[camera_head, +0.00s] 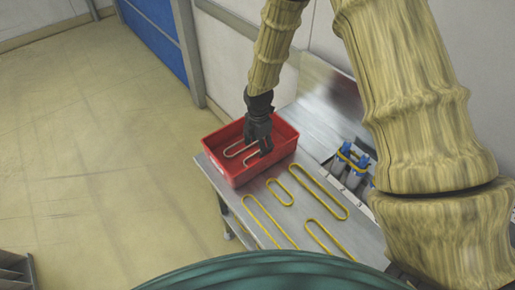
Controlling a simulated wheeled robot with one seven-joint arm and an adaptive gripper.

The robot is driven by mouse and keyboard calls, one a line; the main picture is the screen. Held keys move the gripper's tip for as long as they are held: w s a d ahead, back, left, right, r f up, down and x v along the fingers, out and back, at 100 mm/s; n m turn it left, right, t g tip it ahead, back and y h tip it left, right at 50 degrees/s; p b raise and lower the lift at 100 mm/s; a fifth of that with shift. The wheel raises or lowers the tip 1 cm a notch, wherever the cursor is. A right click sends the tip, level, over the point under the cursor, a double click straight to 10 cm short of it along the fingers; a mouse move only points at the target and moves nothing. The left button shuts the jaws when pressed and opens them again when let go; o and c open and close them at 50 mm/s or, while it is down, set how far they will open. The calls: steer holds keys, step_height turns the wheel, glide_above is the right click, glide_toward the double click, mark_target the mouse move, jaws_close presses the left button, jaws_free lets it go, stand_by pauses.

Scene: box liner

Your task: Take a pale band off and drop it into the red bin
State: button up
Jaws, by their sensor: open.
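The red bin (237,176) stands at the far left end of the metal table. Pale bands, long thin loops, show inside it: one pale band (234,154) at the left and another (252,161) just below my gripper. My gripper (259,150) is open and points down into the bin. Its fingers hide part of the bin's inside, and I cannot tell whether they touch a band. Blue pegs (352,160) stand at the right with a yellow band around them. They are partly hidden by my arm, and I see no pale band on them.
Several yellow bands lie flat on the table, among them a short one (280,192) and a long one (319,192). A wall runs behind the table. A blue panel (157,30) is at the back left. The floor (90,160) to the left is open.

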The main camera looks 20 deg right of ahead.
step_height(320, 180, up, 10)
steer(key=shift+r, duration=0.15)
stand_by(0.3)
